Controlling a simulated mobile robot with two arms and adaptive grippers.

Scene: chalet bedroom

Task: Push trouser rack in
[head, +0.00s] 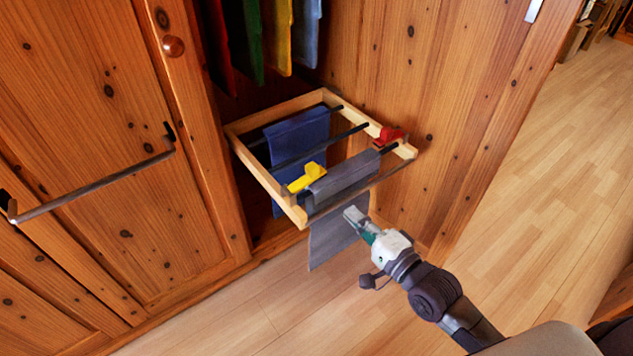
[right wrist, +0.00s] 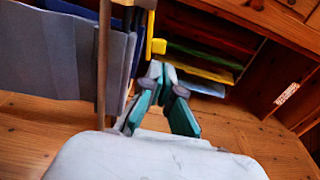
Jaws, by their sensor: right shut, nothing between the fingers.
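The trouser rack (head: 268,178) is a light wooden frame with dark bars, standing out of the open wardrobe in the head view. Blue trousers (head: 298,137) and grey trousers (head: 335,235) hang over its bars. A yellow piece (head: 306,177) and a red piece (head: 388,136) sit on it. My right gripper (head: 353,213) is shut and empty, just in front of the rack's front edge by the grey trousers; I cannot tell whether it touches. In the right wrist view, its fingers (right wrist: 157,72) meet near a wooden rail (right wrist: 102,60) and the grey trousers (right wrist: 60,58). My left gripper is out of view.
Several coloured garments (head: 278,35) hang above the rack inside the wardrobe. A closed wooden door (head: 85,110) with a long bar handle (head: 95,187) is on the left. The side panel (head: 440,100) stands close right of the rack. The wooden floor (head: 545,150) at right is clear.

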